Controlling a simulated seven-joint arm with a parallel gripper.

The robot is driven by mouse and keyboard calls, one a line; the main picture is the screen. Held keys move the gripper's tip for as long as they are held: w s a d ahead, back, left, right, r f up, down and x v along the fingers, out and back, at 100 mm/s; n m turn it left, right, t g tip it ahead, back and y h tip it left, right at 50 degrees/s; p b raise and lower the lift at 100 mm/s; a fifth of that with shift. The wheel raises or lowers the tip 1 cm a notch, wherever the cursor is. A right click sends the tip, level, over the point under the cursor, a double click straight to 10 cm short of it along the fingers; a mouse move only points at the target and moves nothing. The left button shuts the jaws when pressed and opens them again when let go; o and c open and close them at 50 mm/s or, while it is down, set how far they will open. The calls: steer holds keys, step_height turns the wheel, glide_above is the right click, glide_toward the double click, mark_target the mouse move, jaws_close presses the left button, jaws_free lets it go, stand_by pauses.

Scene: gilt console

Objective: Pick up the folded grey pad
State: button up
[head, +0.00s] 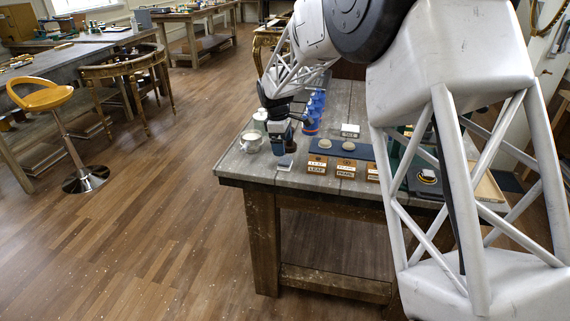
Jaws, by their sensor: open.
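A small light-grey folded pad (286,163) lies flat on the worktable (235,167) close to its front edge, left of the small wooden label blocks. My gripper (281,147) hangs over the table just behind and above the pad, pointing down. It is open, with nothing seen between its fingers. The fingers are small and dark in this view, and the exact gap between them and the pad is hard to tell.
A pale cup (251,141) stands close left of my gripper, with a jar (260,118) behind it. Several blue containers (314,110) stand behind to the right. A dark blue mat (330,147) with round stones and label blocks (318,164) lies right.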

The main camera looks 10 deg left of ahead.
mark_target(285, 159)
steer(key=shift+d+f, duration=0.15)
steer(key=shift+f, duration=0.7)
steer(key=shift+s+d+f, duration=0.1)
steer(key=shift+d+f, duration=0.1)
steer(key=shift+f, duration=1.1)
steer(key=shift+s+d+f, duration=0.1)
steer(key=shift+d+f, duration=0.05)
steer(key=shift+f, duration=1.1)
steer(key=c, duration=1.1)
steer(key=shift+o, duration=0.2)
